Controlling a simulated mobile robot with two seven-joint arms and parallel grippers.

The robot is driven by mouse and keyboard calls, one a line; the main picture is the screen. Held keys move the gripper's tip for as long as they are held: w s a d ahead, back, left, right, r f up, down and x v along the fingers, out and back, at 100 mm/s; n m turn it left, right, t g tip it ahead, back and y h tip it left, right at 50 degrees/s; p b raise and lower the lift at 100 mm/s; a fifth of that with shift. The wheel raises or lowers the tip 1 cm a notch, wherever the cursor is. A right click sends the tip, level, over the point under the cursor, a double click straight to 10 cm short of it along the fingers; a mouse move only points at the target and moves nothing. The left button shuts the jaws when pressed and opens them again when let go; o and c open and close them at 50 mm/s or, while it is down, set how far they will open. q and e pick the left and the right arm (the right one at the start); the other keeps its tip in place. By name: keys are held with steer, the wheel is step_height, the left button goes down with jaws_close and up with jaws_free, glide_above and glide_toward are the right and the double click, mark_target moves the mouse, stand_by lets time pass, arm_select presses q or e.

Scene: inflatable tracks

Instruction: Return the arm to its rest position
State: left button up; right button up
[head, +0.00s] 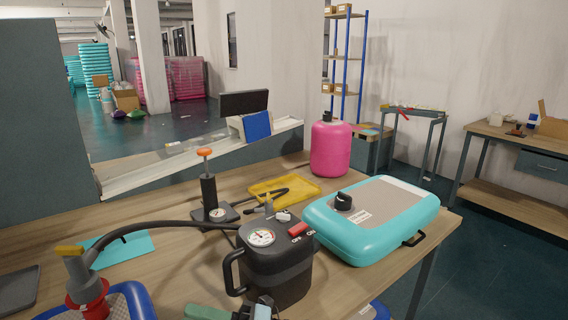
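Neither of my grippers can be made out in the head view. A dark electric pump (275,262) with a round gauge and a red switch stands at the front middle of the wooden table (180,262). Its black hose (150,228) runs left to a red and grey nozzle (86,285) with a yellow lever, over a blue-rimmed item. A teal inflatable (371,241) with a grey top and black valve cap lies to the pump's right. A green and black item (225,312) is cut off by the bottom edge; I cannot tell what it is.
A hand pump (209,195) with an orange knob stands behind the electric pump. A yellow tray (284,190) and a pink inflatable cylinder (331,146) are farther back. A teal sheet (124,248) lies at left.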

steer(key=s+d+f+m+t+h+p, duration=0.1)
steer(key=s+d+f+m+t+h, duration=0.1)
steer(key=d+f+m+t+h, duration=0.95)
steer(key=s+d+f+m+t+h, duration=0.25)
steer(key=d+f+m+t, duration=0.4)
steer(key=m, duration=0.95)
arm_select(q)
steer(key=w+r, duration=0.1)
steer(key=w+r+p, duration=0.1)
steer(key=r, duration=0.1)
steer(key=shift+w+a+t, duration=0.2)
steer(key=shift+t, duration=0.2)
arm_select(e)
steer(key=s+d+f+m+g+h, duration=0.3)
steer(key=s+d+f, duration=0.4)
steer(key=s, duration=0.3)
steer(key=s+d+f+m+g+h, duration=0.3)
steer(key=s+d+f+g, duration=0.3)
steer(key=s, duration=0.5)
step_height(320, 180, down, 2)
steer(key=d+m, duration=0.1)
steer(key=d, duration=0.2)
